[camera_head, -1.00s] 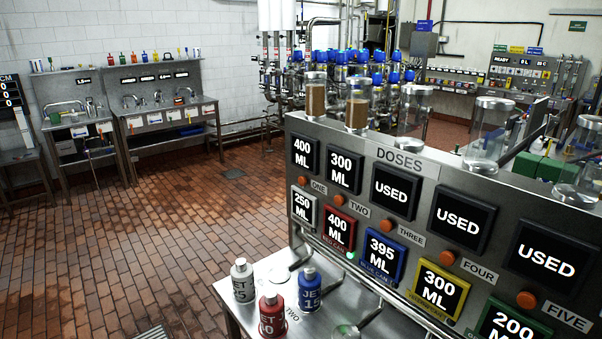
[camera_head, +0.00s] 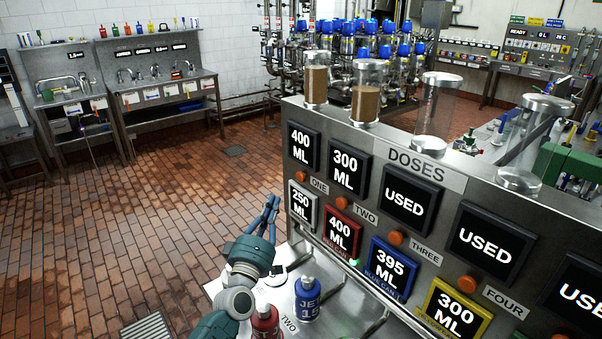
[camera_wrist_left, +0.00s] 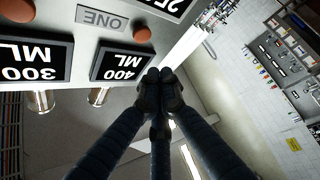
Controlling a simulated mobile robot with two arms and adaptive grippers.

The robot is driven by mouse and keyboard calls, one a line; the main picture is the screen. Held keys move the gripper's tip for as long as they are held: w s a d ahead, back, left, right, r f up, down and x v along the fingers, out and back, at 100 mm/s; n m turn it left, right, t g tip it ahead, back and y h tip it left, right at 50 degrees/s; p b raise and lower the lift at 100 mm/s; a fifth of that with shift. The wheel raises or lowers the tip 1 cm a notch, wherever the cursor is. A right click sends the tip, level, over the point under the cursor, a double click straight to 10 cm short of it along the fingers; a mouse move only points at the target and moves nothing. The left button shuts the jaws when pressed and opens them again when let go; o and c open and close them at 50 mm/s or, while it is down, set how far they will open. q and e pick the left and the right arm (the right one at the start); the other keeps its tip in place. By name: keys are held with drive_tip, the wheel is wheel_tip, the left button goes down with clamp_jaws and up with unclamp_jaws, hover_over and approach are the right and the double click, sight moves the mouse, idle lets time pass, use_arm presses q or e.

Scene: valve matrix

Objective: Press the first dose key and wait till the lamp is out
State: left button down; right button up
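The first dose key is an orange button (camera_head: 302,176) by the label ONE, under a black display (camera_head: 303,147) reading 400 ML. In the left wrist view, upside down, this key (camera_wrist_left: 142,34) shows just beyond and left of my fingertips. My left gripper (camera_head: 272,203) is to the left of the panel (camera_head: 425,180), below and left of the key. Its fingertips (camera_wrist_left: 160,78) are together and hold nothing. It looks apart from the key. I cannot tell a lamp at the key itself. My right gripper is out of view.
A second orange key (camera_head: 341,203) sits by the label TWO. A blue can (camera_head: 307,300) and a red can (camera_head: 266,322) stand on the steel shelf near my left arm. Glass cylinders (camera_head: 367,92) top the panel. Brick floor (camera_head: 130,220) lies open at left.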

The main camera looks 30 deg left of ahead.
sight(300, 177)
use_arm(q)
drive_tip(key=a, duration=0.1)
drive_tip(key=a+r+n+y, duration=0.1)
drive_tip(key=a+n+y, duration=0.1)
drive_tip(key=shift+s+a+r, duration=0.1)
drive_tip(key=shift+r, duration=0.25)
drive_tip(key=w+d+b, duration=0.2)
drive_tip(key=w+d, duration=0.1)
drive_tip(key=w, duration=0.5)
drive_tip(key=shift+w+d, duration=0.15)
drive_tip(key=shift+d, duration=0.05)
idle(1.3)
